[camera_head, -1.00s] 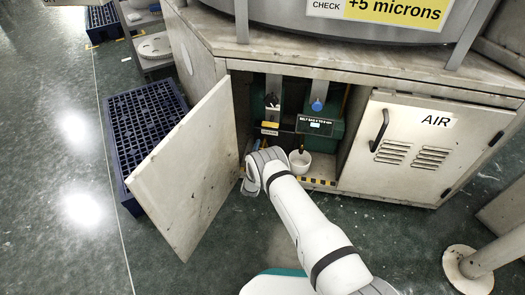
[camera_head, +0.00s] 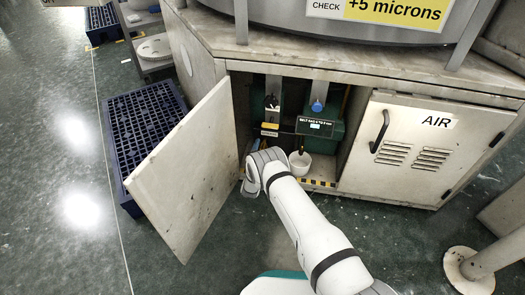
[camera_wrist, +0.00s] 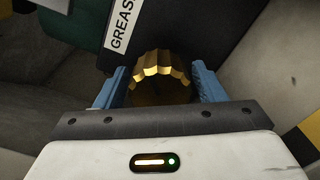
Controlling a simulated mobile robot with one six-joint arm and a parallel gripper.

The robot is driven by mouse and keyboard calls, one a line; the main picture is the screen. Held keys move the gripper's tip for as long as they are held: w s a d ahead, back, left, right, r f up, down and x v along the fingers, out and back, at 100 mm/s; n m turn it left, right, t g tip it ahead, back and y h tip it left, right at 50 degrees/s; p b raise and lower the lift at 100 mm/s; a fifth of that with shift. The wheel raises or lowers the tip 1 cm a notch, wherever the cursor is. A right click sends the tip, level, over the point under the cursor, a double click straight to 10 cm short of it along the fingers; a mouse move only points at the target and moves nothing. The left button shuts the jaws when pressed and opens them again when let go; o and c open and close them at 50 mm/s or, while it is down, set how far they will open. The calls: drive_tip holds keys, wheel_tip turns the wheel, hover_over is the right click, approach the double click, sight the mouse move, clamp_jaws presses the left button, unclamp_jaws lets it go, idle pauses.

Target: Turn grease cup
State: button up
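The grease cup (camera_wrist: 162,68), a brass-coloured cap with a ridged rim, is in the upper middle of the wrist view. It sits between the two blue fingers of my gripper (camera_wrist: 160,88), one on each side. A dark block with a white label reading "GREAS" (camera_wrist: 122,24) is just beyond the cup.
The open cabinet door (camera_head: 185,165) stands left of my arm. A white pot (camera_head: 300,163) is just right of my wrist, on the cabinet floor. The shut AIR door (camera_head: 425,150) is on the right. A dark blue pallet (camera_head: 140,125) lies on the floor at left.

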drive_tip(key=shift+o, duration=0.4)
drive_tip(key=s+p, duration=0.1)
drive_tip(key=s, duration=0.1)
drive_tip(key=s+p, duration=0.1)
drive_tip(key=s, duration=0.1)
drive_tip(key=s+a+p, duration=0.1)
drive_tip(key=s, duration=0.1)
drive_tip(key=shift+s+r, duration=0.1)
drive_tip(key=shift+s, duration=0.85)
